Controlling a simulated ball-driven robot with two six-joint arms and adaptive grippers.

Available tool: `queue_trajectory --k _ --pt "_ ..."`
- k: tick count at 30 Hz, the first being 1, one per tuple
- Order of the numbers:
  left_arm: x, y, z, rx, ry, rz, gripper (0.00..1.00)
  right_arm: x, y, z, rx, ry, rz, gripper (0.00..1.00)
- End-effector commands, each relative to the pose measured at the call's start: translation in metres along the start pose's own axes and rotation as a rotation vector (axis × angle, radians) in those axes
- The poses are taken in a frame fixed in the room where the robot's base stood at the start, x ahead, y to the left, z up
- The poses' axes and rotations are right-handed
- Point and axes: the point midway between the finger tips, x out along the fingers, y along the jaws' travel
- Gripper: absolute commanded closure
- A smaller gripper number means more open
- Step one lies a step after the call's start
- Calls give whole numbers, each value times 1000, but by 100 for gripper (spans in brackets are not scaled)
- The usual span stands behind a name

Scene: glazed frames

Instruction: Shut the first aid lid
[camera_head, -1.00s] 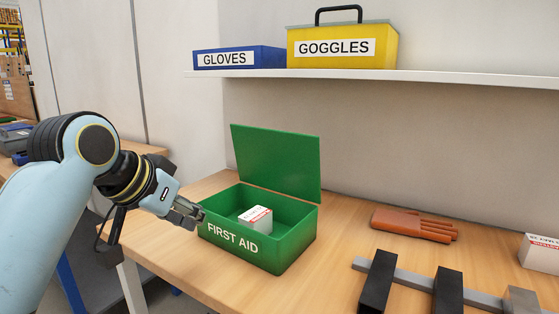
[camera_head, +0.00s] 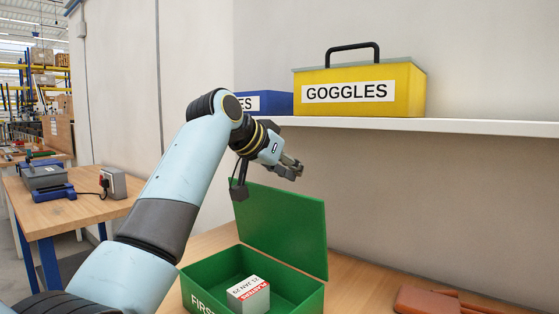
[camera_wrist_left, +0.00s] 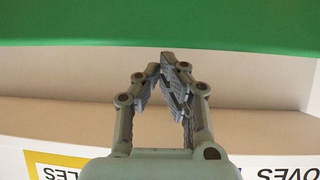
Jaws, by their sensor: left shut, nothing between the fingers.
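The green first aid box (camera_head: 313,303) stands on the wooden table, cut off by the bottom edge of the head view. Its green lid (camera_head: 285,235) stands up, open, at the back of the box. A white and red carton (camera_head: 250,293) lies inside. My left gripper (camera_head: 297,171) is shut and empty, raised just above the lid's top edge in the head view; I cannot tell if they touch. In the left wrist view the fingertips (camera_wrist_left: 165,58) are together, close below the green lid (camera_wrist_left: 160,22) in the picture. My right gripper is not in view.
A white shelf (camera_head: 450,126) on the wall holds a yellow goggles box (camera_head: 400,92) with a black handle and a blue gloves box (camera_head: 270,97), partly hidden by my arm. Another table (camera_head: 85,212) stands at left.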

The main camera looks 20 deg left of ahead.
Motion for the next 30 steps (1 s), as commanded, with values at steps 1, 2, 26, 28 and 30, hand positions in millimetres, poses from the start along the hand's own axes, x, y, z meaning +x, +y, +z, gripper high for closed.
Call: queue_trajectory --k 1,2,26,28,30 --pt "10 0 0 -2 -2 1 100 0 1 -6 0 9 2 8" --pt "15 0 0 -2 -2 1 100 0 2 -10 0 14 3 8" --pt "-2 -1 32 -1 0 -2 100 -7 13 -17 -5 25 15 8" --pt "-1 -1 32 0 4 -1 100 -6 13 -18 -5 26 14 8" --pt "2 -3 31 0 12 0 100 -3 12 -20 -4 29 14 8"
